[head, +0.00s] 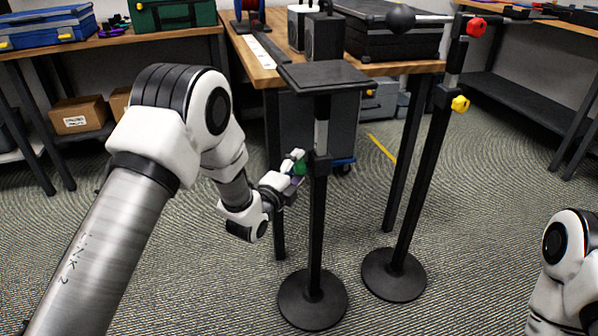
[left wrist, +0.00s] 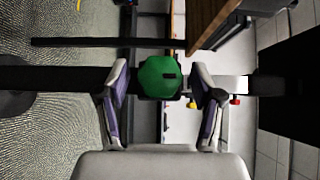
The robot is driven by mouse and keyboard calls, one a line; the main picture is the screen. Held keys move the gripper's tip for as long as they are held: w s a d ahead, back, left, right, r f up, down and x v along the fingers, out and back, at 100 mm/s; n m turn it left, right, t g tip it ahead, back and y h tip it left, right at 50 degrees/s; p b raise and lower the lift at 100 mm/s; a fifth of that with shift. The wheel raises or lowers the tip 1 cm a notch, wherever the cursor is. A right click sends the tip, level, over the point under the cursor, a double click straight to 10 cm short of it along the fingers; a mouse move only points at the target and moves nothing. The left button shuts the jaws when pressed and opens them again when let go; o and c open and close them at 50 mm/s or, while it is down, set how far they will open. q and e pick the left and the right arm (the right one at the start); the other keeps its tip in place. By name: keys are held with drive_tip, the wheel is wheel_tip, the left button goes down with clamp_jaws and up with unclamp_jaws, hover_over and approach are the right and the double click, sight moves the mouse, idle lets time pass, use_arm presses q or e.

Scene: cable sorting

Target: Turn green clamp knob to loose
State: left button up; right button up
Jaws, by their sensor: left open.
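The green clamp knob (left wrist: 160,77) sits on the black stand's pole, between the two fingers of my left gripper (left wrist: 161,100) in the left wrist view. The fingers are open, one on each side of the knob, with a small gap visible at each side. In the head view, the knob (head: 300,165) is partly hidden by my left gripper (head: 294,178), which is at the stand's clamp (head: 319,166). The stand is upright with a flat black plate (head: 322,77) on top. My right gripper is not in view; only part of my right arm shows.
A second stand (head: 411,190) with a yellow knob (head: 460,104) and a red knob (head: 477,28) stands to the right. A wooden table (head: 262,62) with a black case (head: 392,32) is behind. Round bases of both stands rest on the carpet.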

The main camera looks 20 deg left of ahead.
use_arm(q)
drive_tip(key=shift+w+d, duration=0.1)
drive_tip(key=shift+w, duration=0.35)
drive_tip(key=c, duration=1.1)
